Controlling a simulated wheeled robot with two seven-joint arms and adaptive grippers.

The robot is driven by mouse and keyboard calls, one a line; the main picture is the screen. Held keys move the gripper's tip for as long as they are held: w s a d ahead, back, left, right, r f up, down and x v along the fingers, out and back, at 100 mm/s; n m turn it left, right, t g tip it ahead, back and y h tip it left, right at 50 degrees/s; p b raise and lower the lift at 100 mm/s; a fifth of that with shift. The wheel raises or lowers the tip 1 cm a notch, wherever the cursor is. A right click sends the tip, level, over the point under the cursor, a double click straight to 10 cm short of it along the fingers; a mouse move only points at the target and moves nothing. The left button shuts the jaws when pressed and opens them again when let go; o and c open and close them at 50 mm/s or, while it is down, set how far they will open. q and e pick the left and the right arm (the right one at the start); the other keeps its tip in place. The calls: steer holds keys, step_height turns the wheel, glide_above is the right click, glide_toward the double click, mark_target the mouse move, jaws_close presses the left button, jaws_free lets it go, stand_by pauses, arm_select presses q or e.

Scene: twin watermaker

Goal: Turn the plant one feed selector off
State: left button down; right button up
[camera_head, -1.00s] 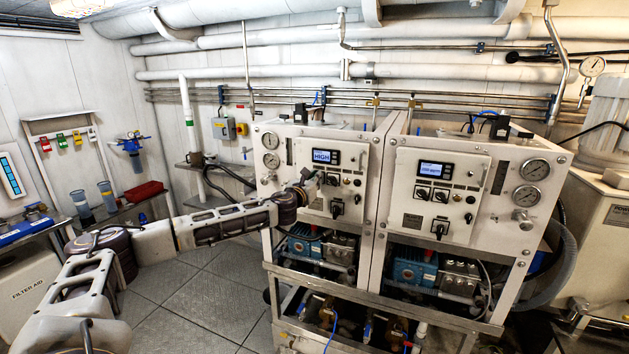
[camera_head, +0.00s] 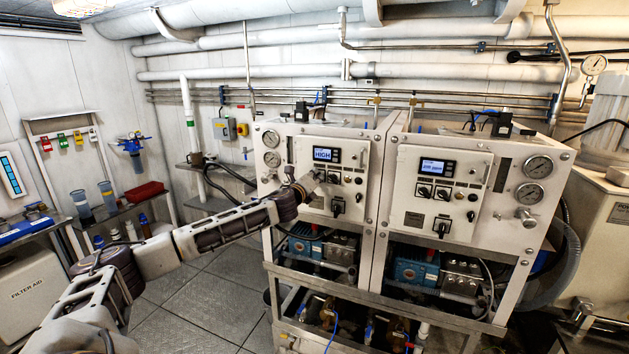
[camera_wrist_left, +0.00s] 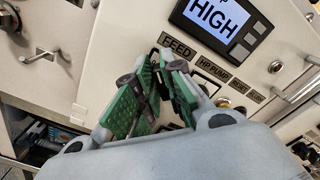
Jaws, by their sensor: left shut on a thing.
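The plant one panel (camera_head: 301,152) is the left of two white cabinets, with a lit display reading HIGH (camera_head: 325,155). My left gripper (camera_head: 317,179) is at this panel, just below the display. In the left wrist view its green-padded fingers (camera_wrist_left: 163,78) are closed around the black feed selector (camera_wrist_left: 155,60), just under the FEED label. The fingers hide most of the selector, so its pointing direction cannot be read. My right gripper is not in view.
The HP PUMP label (camera_wrist_left: 213,66) and its switch sit close to the right of the fingers. A larger black rotary switch (camera_head: 337,207) is lower on the same panel. The second plant's panel (camera_head: 433,195) stands to the right. Open floor (camera_head: 185,300) lies below my arm.

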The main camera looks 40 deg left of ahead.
arm_select(q)
steer(key=shift+a+r+n, duration=0.1)
steer(key=shift+n, duration=0.55)
steer(key=shift+a+r+n, duration=0.1)
steer(key=shift+n, duration=0.55)
steer(key=shift+r, duration=0.15)
steer(key=c, duration=1.5)
jaws_free()
steer(key=shift+c, duration=0.2)
steer(key=shift+f, duration=0.2)
steer(key=shift+w+f+b, duration=0.1)
steer(key=shift+f+b, duration=0.05)
steer(key=shift+b, duration=0.15)
steer(key=shift+s+d, duration=0.1)
steer(key=shift+s, duration=0.1)
steer(key=shift+v, duration=5.7)
